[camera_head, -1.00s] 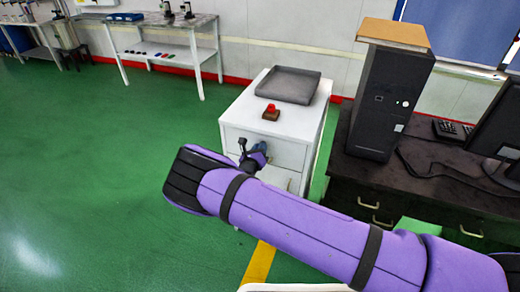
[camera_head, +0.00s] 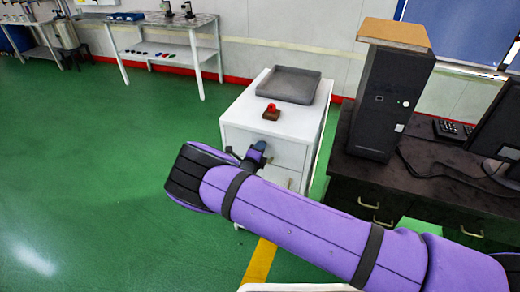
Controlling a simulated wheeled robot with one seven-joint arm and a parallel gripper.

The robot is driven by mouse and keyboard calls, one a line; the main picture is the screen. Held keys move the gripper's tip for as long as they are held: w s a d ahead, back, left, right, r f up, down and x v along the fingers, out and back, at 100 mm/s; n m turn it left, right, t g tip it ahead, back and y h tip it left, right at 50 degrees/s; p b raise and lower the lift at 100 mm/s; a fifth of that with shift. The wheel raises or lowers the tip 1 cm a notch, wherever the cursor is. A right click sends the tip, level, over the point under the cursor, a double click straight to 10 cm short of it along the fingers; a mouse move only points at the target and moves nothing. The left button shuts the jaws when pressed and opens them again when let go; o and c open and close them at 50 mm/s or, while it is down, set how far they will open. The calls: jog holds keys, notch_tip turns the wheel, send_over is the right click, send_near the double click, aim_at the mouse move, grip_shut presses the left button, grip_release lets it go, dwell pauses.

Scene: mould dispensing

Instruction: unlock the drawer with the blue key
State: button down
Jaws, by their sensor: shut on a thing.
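A white drawer cabinet (camera_head: 240,158) stands at the centre, its drawer fronts partly hidden by my arm. My gripper (camera_head: 266,147) is at the upper drawer front (camera_head: 290,152), mostly hidden behind my purple arm. It is shut on a small dark-blue thing (camera_head: 271,143) at its tips, which looks like the blue key. The thing appears at or very near the upper drawer front. The keyhole is not visible, and I cannot tell whether the key is in it. The upper drawer looks closed.
A grey tray (camera_head: 288,73) and a small brown block with a red top (camera_head: 271,111) are on the cabinet. A dark desk (camera_head: 430,178) with a computer tower (camera_head: 385,100) stands close on the right. Green floor at the left is clear.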

jog(key=shift+n, duration=0.8)
jog(key=shift+a, duration=0.1)
jog(key=c, duration=1.1)
grip_release()
jog(key=shift+o, duration=0.2)
jog(key=shift+s, duration=0.1)
jog(key=v, duration=1)
jog(key=shift+s, duration=0.3)
jog(key=shift+a, duration=0.1)
